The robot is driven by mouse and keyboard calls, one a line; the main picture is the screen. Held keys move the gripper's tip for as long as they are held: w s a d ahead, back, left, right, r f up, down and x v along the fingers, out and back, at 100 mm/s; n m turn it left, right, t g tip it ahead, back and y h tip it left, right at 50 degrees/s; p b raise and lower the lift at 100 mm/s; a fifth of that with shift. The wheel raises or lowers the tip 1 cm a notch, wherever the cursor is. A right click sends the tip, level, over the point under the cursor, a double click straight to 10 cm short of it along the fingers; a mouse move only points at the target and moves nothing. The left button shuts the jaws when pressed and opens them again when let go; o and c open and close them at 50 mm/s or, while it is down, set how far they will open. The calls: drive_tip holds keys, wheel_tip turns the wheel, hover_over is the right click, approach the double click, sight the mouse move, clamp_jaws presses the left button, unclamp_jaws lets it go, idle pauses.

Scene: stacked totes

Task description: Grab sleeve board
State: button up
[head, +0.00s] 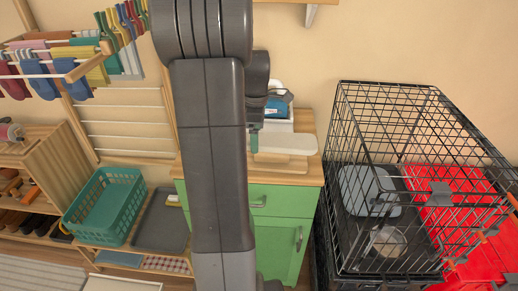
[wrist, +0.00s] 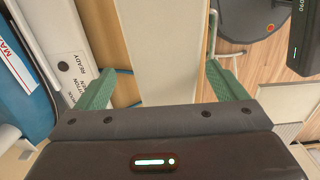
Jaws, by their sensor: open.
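The sleeve board (head: 288,143) is a pale, narrow padded board on the wooden top of the green cabinet. In the wrist view the pale board (wrist: 160,40) runs up the middle between my two green fingers. My gripper (wrist: 158,78) is open, with one finger on each side of the board and gaps showing beside it. In the head view a green fingertip of my gripper (head: 254,141) shows at the board's left end. My arm hides the rest of that end. Whether the fingers are level with the board is unclear.
A blue and white appliance (head: 279,106) stands behind the board; a labelled white and blue body (wrist: 22,75) is close left in the wrist view. The green cabinet (head: 276,204) stands beside a black wire crate (head: 345,130). A teal basket (head: 105,205) is left.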

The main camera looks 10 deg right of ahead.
drive_tip(key=shift+s+f, duration=0.2)
drive_tip(key=shift+f, duration=0.35)
drive_tip(key=f, duration=0.5)
drive_tip(key=shift+s+d, duration=0.25)
drive_tip(key=shift+d, duration=0.05)
drive_tip(key=shift+r, duration=0.1)
drive_tip(key=c, duration=1.3)
drive_tip(key=shift+p, duration=0.3)
drive_tip(key=shift+c, duration=1.2)
drive_tip(key=shift+r, duration=0.15)
